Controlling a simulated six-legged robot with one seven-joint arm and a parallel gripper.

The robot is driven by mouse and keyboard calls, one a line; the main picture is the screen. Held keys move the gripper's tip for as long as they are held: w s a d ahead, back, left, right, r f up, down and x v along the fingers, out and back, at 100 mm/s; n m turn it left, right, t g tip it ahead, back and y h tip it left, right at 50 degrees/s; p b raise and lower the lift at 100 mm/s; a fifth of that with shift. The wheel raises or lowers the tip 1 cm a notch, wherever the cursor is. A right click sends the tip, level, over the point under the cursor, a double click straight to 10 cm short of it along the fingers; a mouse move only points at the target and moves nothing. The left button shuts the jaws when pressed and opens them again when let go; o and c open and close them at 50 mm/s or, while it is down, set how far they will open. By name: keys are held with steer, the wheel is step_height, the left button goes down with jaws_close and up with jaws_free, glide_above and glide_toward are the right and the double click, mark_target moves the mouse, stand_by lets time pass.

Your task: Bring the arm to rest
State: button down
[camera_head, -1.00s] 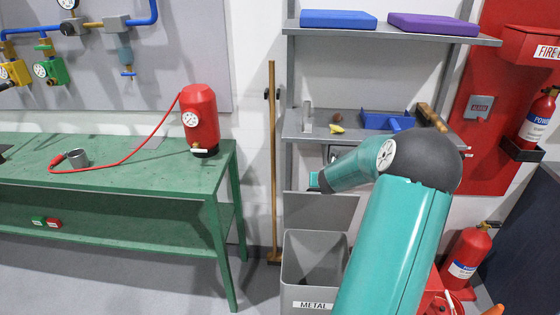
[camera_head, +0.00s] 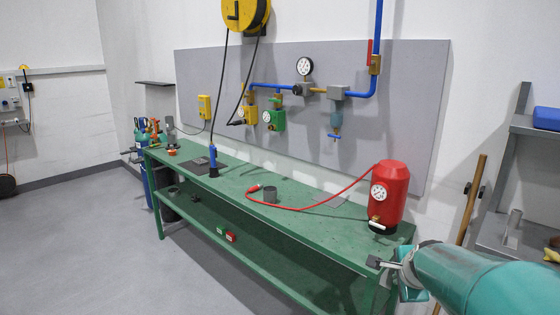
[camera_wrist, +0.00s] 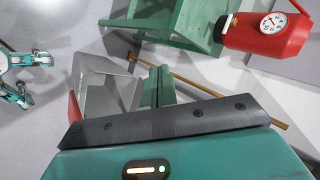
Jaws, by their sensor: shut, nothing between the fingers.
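My gripper (camera_head: 376,263) is at the lower right of the head view, in front of the right end of the green bench (camera_head: 300,205). It points left, is shut and holds nothing. My teal arm comes in from the right edge behind it. In the wrist view a dark bar of my own wrist crosses the lower part, and the fingertips are hard to make out.
A red tank with a gauge (camera_head: 388,195) stands on the bench's right end, close to my gripper in the picture. A wooden pole (camera_head: 462,210) and shelves stand right. Floor at left is clear.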

steer(key=s+a+r+n+g+y, duration=0.1)
steer(key=s+a+r+n, duration=0.1)
steer(key=s+a+n, duration=0.6)
steer(key=s+a+r+n+g+y, duration=0.1)
steer(key=s+a+r+n, duration=0.1)
steer(key=s+a+n, duration=0.6)
steer(key=s+n, duration=0.3)
steer(key=s, duration=0.1)
steer(key=shift+a+n, duration=0.25)
steer(key=shift+n, duration=0.15)
steer(key=shift+d, duration=0.2)
